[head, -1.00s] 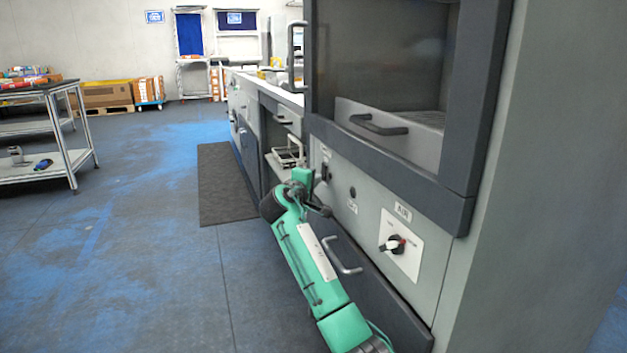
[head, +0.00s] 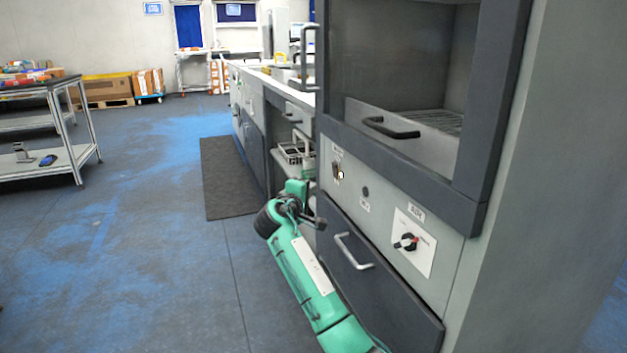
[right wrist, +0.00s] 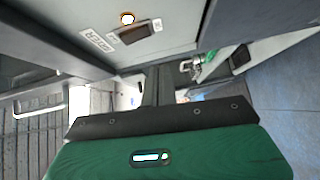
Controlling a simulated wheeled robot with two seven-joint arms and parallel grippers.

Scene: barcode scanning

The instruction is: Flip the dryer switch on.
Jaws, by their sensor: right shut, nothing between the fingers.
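The dryer is a grey cabinet with a glass-fronted chamber (head: 405,60). Its switch (head: 337,171) is a small dark rocker at the left of the panel, with a lit lamp beside it. In the right wrist view the dark switch (right wrist: 135,32) sits between small labels, with the glowing lamp (right wrist: 127,18) above it. My right gripper (head: 320,223) is shut and empty, below the switch and apart from it. Its dark fingers (right wrist: 158,85) also show in the right wrist view. My left gripper is not in view.
A rotary knob (head: 407,242) on a white plate is at the panel's right. A drawer with a metal handle (head: 354,252) lies below the panel. A dark mat (head: 228,180) and open blue-grey floor are to the left. A metal cart (head: 75,150) stands farther left.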

